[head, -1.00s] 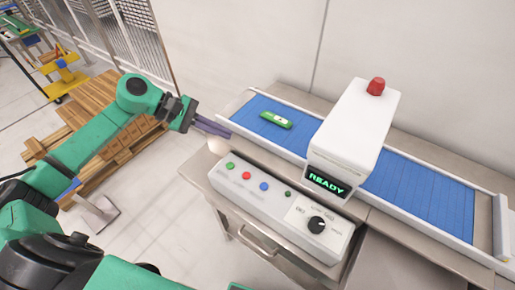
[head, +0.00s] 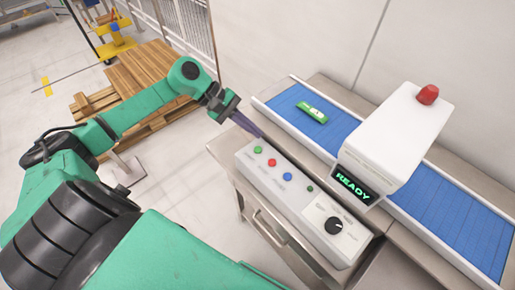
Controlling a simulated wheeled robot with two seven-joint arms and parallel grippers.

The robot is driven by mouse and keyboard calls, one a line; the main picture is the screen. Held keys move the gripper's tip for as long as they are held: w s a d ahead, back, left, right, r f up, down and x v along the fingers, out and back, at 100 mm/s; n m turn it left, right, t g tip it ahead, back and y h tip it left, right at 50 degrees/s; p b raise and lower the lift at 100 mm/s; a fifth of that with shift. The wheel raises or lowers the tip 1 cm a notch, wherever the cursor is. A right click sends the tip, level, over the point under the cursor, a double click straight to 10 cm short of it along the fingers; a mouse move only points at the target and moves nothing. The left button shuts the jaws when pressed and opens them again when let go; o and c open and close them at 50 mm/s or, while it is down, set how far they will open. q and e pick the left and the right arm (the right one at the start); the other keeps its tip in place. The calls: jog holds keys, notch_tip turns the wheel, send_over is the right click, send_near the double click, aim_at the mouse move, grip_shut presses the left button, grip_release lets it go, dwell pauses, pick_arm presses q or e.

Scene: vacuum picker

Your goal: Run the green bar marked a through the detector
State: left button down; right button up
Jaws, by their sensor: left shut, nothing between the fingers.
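The green bar (head: 312,111) lies on the blue conveyor belt (head: 455,225), left of the detector head. It has a pale label whose mark is too small to read. The white detector (head: 398,128) spans the belt, with a red lamp (head: 428,94) on top and a screen (head: 353,186) reading READY. The control panel (head: 300,195) has green, red and blue buttons, a small dark green one and a black knob (head: 334,225). My left gripper (head: 259,134) is shut and empty, just above and behind the green button (head: 258,150), apart from the bar. My right gripper is out of view.
The detector stands on a metal bench (head: 222,146) against a white wall. Wooden pallets (head: 140,75) and a yellow cart (head: 116,42) are on the floor at the left. The belt is clear apart from the bar.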

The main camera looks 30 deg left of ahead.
aim_at(254, 149)
pick_arm(q)
notch_tip(254, 149, down, 4)
jog(key=b, duration=0.3)
jog(key=shift+f+b, duration=0.1)
jog(key=shift+b, duration=0.2)
dwell(0.4)
dwell(1.0)
jog(key=shift+f+b, duration=0.3)
jog(key=shift+b, duration=0.6)
